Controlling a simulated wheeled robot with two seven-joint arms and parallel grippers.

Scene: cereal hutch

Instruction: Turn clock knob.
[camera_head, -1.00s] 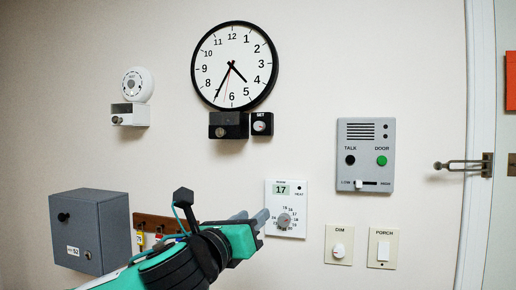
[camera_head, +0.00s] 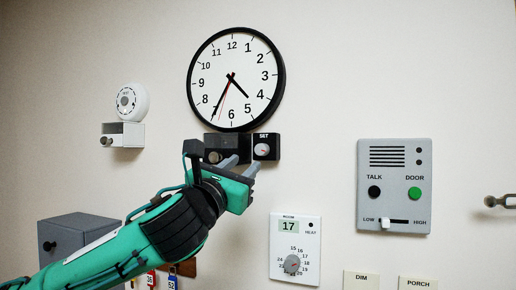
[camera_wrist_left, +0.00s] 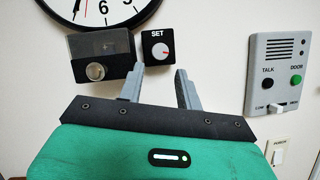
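The round wall clock (camera_head: 236,80) has a black rim and a white face. Below it on the wall are a dark box with a round knob (camera_head: 226,147) and a black SET box with a small white knob (camera_head: 263,150) bearing a red mark. My left gripper (camera_head: 240,167) is just below these boxes, its two grey fingers apart and empty. In the left wrist view the fingers (camera_wrist_left: 160,84) point up toward the wall, with the SET knob (camera_wrist_left: 160,51) above and between their tips, apart from them. My right gripper is not in view.
A thermostat (camera_head: 296,249) is below right of the gripper. An intercom panel (camera_head: 394,187) is to the right. A small white holder (camera_head: 123,134) and a grey box (camera_head: 79,236) are to the left. A door handle (camera_head: 500,201) sticks out at far right.

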